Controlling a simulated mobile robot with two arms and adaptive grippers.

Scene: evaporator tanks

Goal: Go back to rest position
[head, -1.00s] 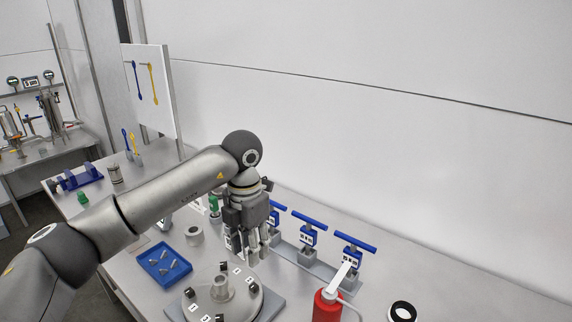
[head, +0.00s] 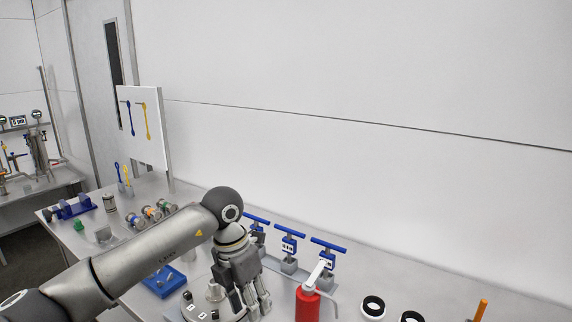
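My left arm comes in from the left across the table, and my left gripper (head: 260,303) points down over the round metal plate (head: 197,313) with black clamps. Its fingers look apart and I see nothing between them. The gripper hides part of the plate. It is left of the red bottle (head: 308,304) and in front of the blue-handled valves (head: 289,246). My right gripper is not in view.
A blue tray (head: 153,286) lies partly behind my arm. Black-and-white rings (head: 373,308) and an orange rod (head: 481,309) are at the lower right. A white board (head: 143,150) with wrenches stands at the back left. The back wall bounds the table.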

